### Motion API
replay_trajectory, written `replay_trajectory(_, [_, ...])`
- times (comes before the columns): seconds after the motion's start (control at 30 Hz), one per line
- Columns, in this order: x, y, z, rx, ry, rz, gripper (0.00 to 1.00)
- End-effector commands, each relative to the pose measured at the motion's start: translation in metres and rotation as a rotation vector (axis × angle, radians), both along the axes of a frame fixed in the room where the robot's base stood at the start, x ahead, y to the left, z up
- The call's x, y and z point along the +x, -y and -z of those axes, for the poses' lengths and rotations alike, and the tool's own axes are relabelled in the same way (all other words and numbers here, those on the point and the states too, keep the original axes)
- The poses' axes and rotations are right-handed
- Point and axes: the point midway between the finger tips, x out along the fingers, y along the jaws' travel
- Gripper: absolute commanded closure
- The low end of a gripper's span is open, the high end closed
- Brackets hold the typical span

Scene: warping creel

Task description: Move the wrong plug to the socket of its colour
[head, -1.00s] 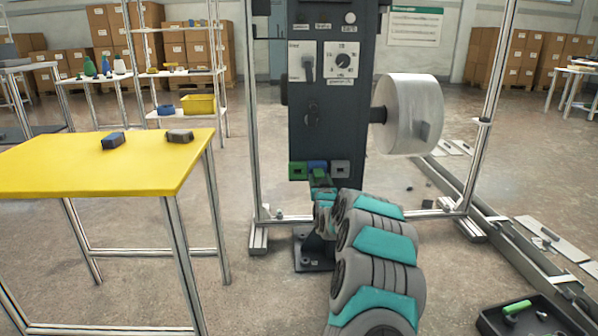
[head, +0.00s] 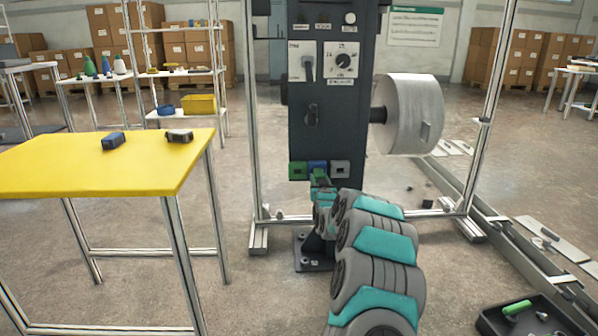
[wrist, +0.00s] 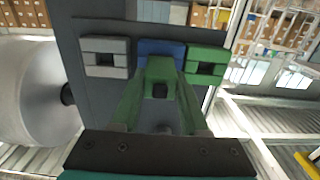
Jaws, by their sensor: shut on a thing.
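The dark cabinet front carries a green socket (head: 298,170), a blue socket (head: 317,164) and a grey socket (head: 340,169) in a row. In the wrist view their order is reversed: grey (wrist: 105,57), blue (wrist: 161,47), green (wrist: 205,66). My gripper (wrist: 159,92) is shut on a green plug (wrist: 159,68) right in front of the blue socket. The plug covers the lower part of the blue socket, and I cannot tell whether it is inside it. In the head view the green plug (head: 319,174) shows small beyond my arm.
A large pale roll (head: 412,115) sticks out right of the cabinet. Metal posts (head: 257,120) flank the cabinet. A black tray (head: 530,318) is at lower right.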

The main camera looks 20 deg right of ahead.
Motion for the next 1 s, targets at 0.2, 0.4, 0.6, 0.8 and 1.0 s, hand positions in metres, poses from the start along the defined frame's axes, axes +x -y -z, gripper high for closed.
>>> replay_trajectory(0.2, [-0.0001, 0.0005, -0.0001, 0.0, 0.0, 0.001, 1.0])
replay_trajectory(0.4, [-0.0001, 0.0005, 0.0001, 0.0, 0.0, 0.001, 1.0])
replay_trajectory(0.6, [-0.0006, 0.0005, 0.0, 0.001, 0.0, 0.001, 1.0])
replay_trajectory(0.8, [-0.0044, -0.0003, 0.0003, 0.0, -0.001, 0.001, 1.0])
replay_trajectory(1.0, [-0.0094, -0.0019, 0.0001, 0.0, -0.001, 0.001, 1.0])
